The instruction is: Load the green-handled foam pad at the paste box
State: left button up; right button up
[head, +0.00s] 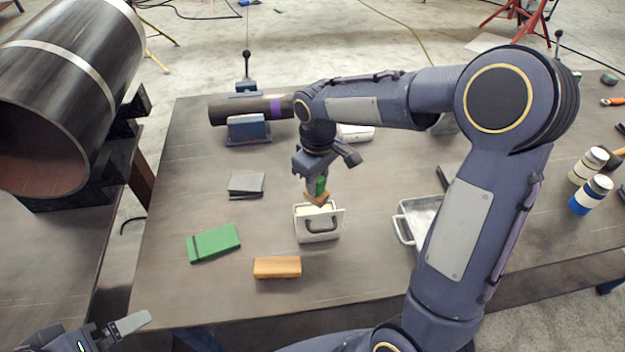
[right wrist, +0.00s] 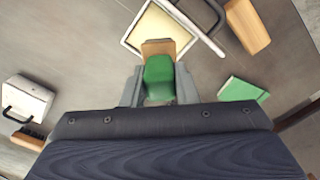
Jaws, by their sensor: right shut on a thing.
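My right gripper (head: 317,180) is shut on the green handle of the foam pad (head: 318,197). In the right wrist view the green handle (right wrist: 159,75) sits between the fingers, and the pad's tan end overlaps the near edge of the paste box (right wrist: 130,35). I cannot tell whether the pad touches the paste. My left gripper (head: 130,322) is at the bottom left, away from these things; its jaw opening is not clear.
An orange block (head: 277,267) and a green notebook-like item (head: 213,243) lie in front of and left of the box. A metal tray (head: 404,222) stands to the right, partly behind my arm. A clamped pipe (head: 225,111) lies at the back. Jars (head: 590,194) stand far right.

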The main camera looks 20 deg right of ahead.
aim_at(316, 203)
jog(key=shift+w+f+b, duration=0.15)
jog(key=shift+f+b, duration=0.05)
jog(key=shift+f, duration=0.3)
jog(key=shift+w+f+b, duration=0.15)
jog(key=shift+f, duration=0.35)
jog(key=shift+s+f+b, duration=0.1)
jog(key=shift+f+b, duration=2.15)
jog(key=shift+f, duration=0.55)
jog(key=shift+f+b, duration=0.45)
jog(key=shift+f, duration=0.15)
jog(key=shift+r, duration=0.1)
notch_tip(316, 203, up, 7)
jog(key=p, duration=0.5)
jog(key=shift+p, duration=0.35)
